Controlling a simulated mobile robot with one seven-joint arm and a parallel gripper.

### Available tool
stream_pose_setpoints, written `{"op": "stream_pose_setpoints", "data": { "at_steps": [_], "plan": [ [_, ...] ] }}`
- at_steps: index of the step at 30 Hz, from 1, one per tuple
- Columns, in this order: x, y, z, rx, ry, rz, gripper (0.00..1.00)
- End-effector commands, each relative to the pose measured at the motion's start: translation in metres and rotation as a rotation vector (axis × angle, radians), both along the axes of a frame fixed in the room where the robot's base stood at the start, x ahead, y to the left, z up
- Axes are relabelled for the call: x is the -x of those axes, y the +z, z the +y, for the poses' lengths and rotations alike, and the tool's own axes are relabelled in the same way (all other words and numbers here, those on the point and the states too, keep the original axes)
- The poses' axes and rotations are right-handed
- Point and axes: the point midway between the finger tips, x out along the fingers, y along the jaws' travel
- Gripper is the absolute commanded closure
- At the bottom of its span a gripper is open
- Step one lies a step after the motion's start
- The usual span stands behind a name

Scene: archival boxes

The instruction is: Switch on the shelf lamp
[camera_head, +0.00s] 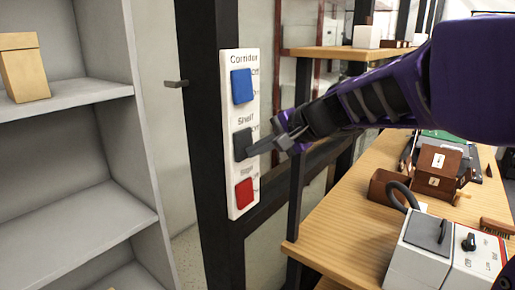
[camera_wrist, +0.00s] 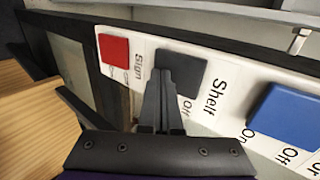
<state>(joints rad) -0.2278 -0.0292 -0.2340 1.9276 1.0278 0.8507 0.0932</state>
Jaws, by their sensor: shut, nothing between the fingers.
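A white switch panel (camera_head: 236,199) is fixed to a dark upright post. It carries a blue switch (camera_head: 241,86) labelled Corridor at the top, a dark grey switch (camera_head: 242,143) labelled Shelf in the middle and a red switch (camera_head: 244,193) labelled Sign at the bottom. My gripper (camera_head: 250,152) is shut and empty, its fingertips at the dark grey Shelf switch. In the wrist view the fingertips (camera_wrist: 161,75) overlap the lower edge of the grey switch (camera_wrist: 182,67); I cannot tell whether they press it. The lamp itself is not identifiable.
A grey shelf unit (camera_head: 70,95) with a tan box (camera_head: 24,70) stands at the left. A wooden table (camera_head: 335,225) at the right bears a white device (camera_head: 440,255) and brown boxes (camera_head: 437,170). A small dark handle (camera_head: 176,84) sticks out left of the post.

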Motion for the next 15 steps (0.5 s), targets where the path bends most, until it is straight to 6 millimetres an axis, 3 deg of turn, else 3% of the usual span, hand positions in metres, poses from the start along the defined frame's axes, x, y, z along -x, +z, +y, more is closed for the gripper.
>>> {"op": "stream_pose_setpoints", "data": {
  "at_steps": [15],
  "plan": [
    [-0.0029,-0.0022,0.0035,0.000,0.000,0.000,1.00]
  ]
}}
